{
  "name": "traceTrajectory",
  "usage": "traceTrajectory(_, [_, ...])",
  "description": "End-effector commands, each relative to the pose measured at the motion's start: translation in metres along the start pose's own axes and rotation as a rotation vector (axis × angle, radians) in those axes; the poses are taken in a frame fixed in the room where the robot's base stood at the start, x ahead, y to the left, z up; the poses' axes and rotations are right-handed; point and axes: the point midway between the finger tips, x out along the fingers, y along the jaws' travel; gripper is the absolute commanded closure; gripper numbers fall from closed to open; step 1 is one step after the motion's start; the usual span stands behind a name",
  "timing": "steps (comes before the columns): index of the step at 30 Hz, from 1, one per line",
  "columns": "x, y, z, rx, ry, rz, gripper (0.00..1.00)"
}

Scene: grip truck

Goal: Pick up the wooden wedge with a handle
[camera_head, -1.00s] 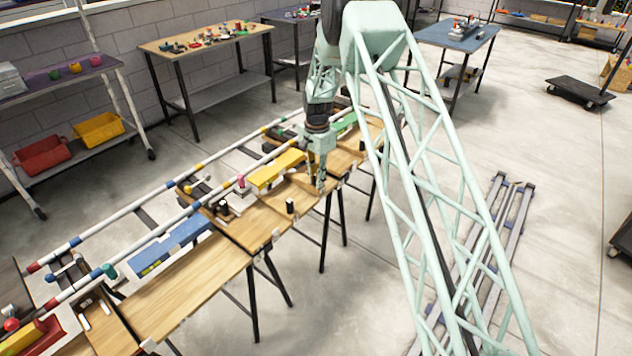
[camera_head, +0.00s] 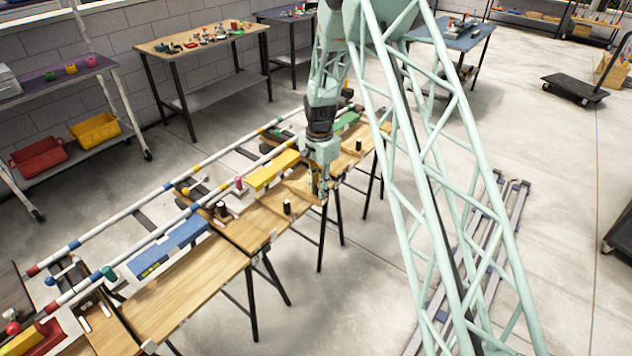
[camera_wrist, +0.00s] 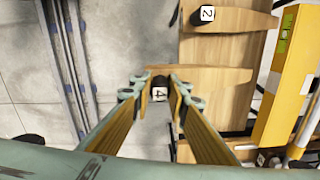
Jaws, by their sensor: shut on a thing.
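The wooden wedge (camera_wrist: 215,74) is a pale, tapering board in the wrist view, just beyond my fingertips. A dark round handle (camera_wrist: 159,80) with a white label marked 4 shows between the fingers. My gripper (camera_wrist: 159,84) is shut on the handle, one yellow-lined finger on each side. In the head view my gripper (camera_head: 318,192) points down at the front edge of the wooden table row. The wedge (camera_head: 298,187) shows there beside it, partly hidden. I cannot tell whether the wedge touches the tabletop.
Another dark handle, labelled 2, stands on wood (camera_wrist: 230,18) above. In the head view a dark cylinder (camera_head: 287,207) stands left of my gripper. A blue block (camera_head: 168,246) lies farther left.

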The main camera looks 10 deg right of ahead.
Motion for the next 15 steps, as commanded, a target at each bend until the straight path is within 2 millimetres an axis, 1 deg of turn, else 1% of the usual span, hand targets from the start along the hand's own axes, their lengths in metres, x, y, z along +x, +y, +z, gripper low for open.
traceTrajectory(1, [-0.003,0.008,0.005,0.000,0.000,0.000,1.00])
traceTrajectory(6, [-0.004,0.030,0.018,0.000,-0.001,0.001,1.00])
traceTrajectory(12, [-0.006,0.049,0.028,0.000,0.000,0.000,1.00])
traceTrajectory(15, [-0.006,0.054,0.031,0.000,0.000,-0.001,1.00])
